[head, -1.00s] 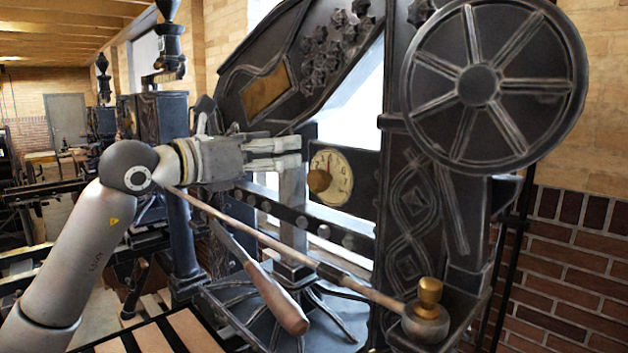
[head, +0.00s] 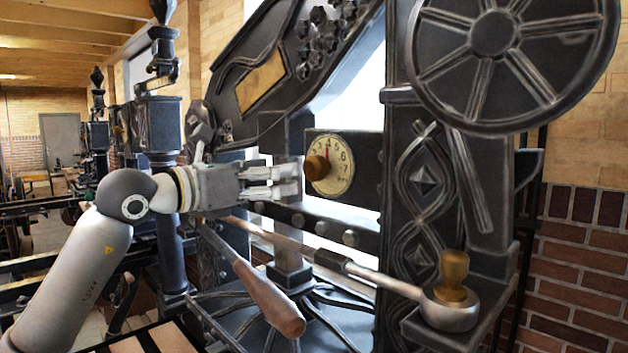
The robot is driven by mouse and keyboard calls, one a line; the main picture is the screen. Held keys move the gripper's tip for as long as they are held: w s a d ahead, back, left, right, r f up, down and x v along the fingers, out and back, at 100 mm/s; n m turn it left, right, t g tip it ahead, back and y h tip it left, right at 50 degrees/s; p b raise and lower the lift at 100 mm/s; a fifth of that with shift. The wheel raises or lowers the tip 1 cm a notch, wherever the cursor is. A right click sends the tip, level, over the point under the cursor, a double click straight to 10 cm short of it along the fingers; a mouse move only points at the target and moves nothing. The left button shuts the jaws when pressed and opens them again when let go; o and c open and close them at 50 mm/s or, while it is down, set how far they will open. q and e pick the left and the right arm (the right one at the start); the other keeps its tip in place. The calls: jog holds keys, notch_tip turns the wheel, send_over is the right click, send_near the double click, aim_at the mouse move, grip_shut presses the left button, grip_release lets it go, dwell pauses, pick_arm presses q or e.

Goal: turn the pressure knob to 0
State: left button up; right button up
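The pressure knob (head: 316,168) is a round brown-gold knob at the left part of a cream dial (head: 337,163) with numbers on the black press. A small red mark shows at the top of the dial, close to the 4. My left gripper (head: 300,178) points right, with its fingertips just left of the knob and slightly below its middle. Its fingers look close together, one above the other, with a narrow gap. Nothing is seen between them. Contact with the knob cannot be told. My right gripper is not in view.
A large spoked wheel (head: 491,33) is at the upper right. A long lever with a brass knob (head: 453,278) runs below the gripper. A wooden-handled lever (head: 268,298) hangs lower down. A horizontal bar with bolts (head: 322,228) lies below the dial.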

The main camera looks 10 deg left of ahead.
aim_at(309, 169)
pick_arm(q)
jog(key=p+x, duration=0.2)
jog(key=x, duration=0.2)
jog(key=p+x, duration=0.3)
jog(key=x, duration=0.2)
jog(key=shift+w+d+r, duration=0.2)
jog(key=shift+d+r, duration=0.05)
jog(key=shift+w+d+f+p, duration=0.1)
jog(key=shift+w+d+p, duration=0.15)
jog(key=shift+w+p, duration=0.1)
